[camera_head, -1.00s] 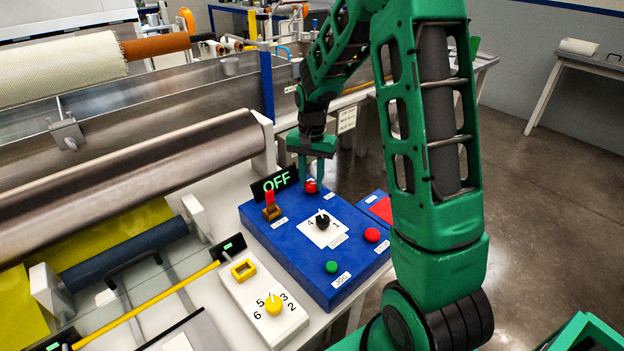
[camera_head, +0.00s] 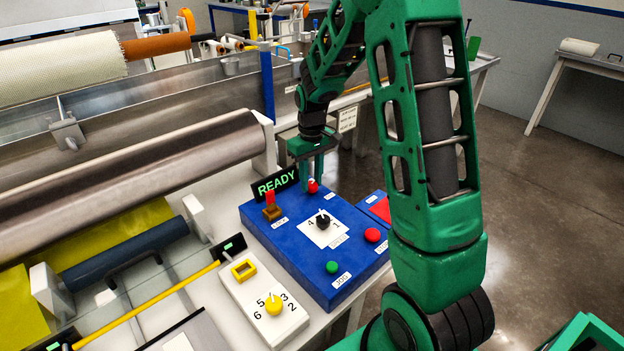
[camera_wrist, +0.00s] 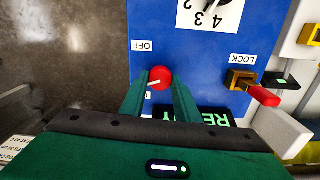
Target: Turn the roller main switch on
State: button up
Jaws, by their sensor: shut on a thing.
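The red rotary main switch (camera_head: 313,186) sits at the back of the blue control box (camera_head: 290,246). My gripper (camera_head: 312,183) reaches down from above and is shut on this red knob. In the wrist view the red knob (camera_wrist: 160,78) lies between my two green fingertips, with its white pointer line slanted away from the OFF label (camera_wrist: 142,46). A second label below the knob is mostly hidden by a finger. The display (camera_head: 275,183) behind the box reads READY in green letters.
On the box are a red lever in a brass lock (camera_head: 271,206), a black numbered dial (camera_head: 322,221), a red button (camera_head: 371,235) and a green button (camera_head: 332,267). A white panel with a yellow dial (camera_head: 273,304) stands in front left. A metal roller (camera_head: 150,175) lies to the left.

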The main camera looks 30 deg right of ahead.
aim_at(311, 183)
jog(key=shift+w+r+n, duration=0.1)
jog(key=shift+w+n, duration=0.05)
jog(key=shift+n, duration=1.75)
jog(key=o, duration=1.1)
jog(key=shift+c, duration=0.2)
notch_tip(311, 183, up, 11)
jog(key=shift+f, duration=0.2)
